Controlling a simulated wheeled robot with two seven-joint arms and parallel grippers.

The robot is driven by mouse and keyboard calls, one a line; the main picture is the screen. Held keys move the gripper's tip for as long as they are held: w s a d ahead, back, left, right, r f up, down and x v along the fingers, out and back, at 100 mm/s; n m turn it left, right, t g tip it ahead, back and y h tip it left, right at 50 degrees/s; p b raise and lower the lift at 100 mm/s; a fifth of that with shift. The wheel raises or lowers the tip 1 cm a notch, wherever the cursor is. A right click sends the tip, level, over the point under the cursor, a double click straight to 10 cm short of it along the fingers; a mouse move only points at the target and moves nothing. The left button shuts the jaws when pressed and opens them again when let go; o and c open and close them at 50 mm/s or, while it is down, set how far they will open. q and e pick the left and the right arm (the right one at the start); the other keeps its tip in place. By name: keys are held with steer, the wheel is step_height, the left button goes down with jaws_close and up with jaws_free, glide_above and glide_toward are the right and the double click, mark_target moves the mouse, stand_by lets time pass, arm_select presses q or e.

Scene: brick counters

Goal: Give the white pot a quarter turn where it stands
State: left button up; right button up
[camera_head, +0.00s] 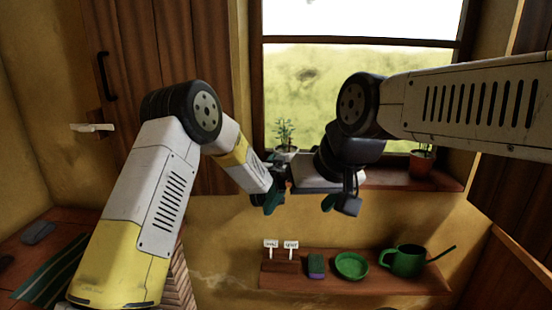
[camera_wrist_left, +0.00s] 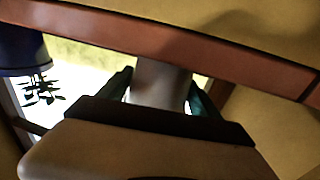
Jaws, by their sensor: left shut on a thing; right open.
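The white pot (camera_head: 287,154), with a small green plant, stands at the window sill in the head view; my left gripper partly covers it. In the left wrist view the pot (camera_wrist_left: 160,80) is a pale wall between the two teal fingers. My left gripper (camera_head: 279,182) is shut on it, and its fingers show on both sides in the left wrist view (camera_wrist_left: 158,95). My right gripper (camera_head: 340,203) is open and empty, to the right of the left one and in front of the sill. It hides part of the sill.
A blue pot (camera_wrist_left: 22,50) with a plant is near the held pot in the left wrist view. A terracotta pot (camera_head: 420,163) stands at the right of the sill (camera_head: 385,178). The shelf below holds tags, a sponge (camera_head: 316,266), a green dish (camera_head: 351,266) and a watering can (camera_head: 405,261).

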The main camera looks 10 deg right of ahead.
arm_select(q)
steer(key=shift+d, duration=0.1)
steer(key=o, duration=2.1)
